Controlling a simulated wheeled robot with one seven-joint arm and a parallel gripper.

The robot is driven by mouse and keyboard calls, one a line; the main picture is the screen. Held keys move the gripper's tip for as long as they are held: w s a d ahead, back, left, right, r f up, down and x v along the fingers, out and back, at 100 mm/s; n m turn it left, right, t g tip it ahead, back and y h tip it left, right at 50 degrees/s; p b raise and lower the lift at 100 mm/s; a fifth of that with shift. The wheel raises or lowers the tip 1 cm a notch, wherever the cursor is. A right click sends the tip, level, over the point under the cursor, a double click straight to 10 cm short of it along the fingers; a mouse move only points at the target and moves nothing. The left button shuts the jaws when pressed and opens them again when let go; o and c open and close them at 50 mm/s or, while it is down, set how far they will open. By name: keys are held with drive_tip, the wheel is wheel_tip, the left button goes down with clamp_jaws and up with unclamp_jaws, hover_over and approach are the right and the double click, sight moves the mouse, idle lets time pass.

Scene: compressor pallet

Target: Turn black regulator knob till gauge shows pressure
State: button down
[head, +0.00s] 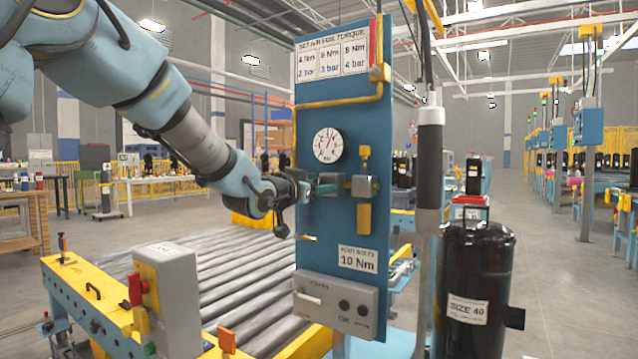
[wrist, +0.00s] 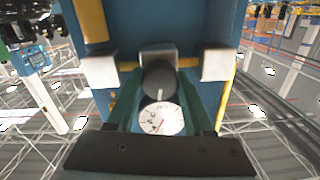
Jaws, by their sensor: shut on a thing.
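The black regulator knob (wrist: 159,78) has a pale mark line and sits on the blue panel (head: 345,90). My gripper (head: 328,188) reaches the panel from the left in the head view, with its green fingers shut on the knob. In the wrist view the fingers (wrist: 160,88) lie on either side of it. In the head view the knob is hidden by the gripper. The white round gauge (head: 328,145) is above the gripper. Its needle points up and slightly right; the numbers are too small to read. The gauge also shows in the wrist view (wrist: 161,119), upside down.
A yellow pipe (head: 340,101) and a grey fitting (head: 364,187) with a yellow part below are close to my gripper. A grey box with buttons (head: 336,302) is low on the panel. A black tank (head: 474,285) stands right, a roller conveyor (head: 225,280) left.

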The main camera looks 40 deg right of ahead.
drive_tip(key=shift+n, duration=0.6)
drive_tip(key=shift+n+p, duration=0.3)
drive_tip(key=shift+c, duration=1.5)
unclamp_jaws()
drive_tip(key=v, duration=1)
drive_tip(key=shift+a+b, duration=0.3)
drive_tip(key=shift+a, duration=0.1)
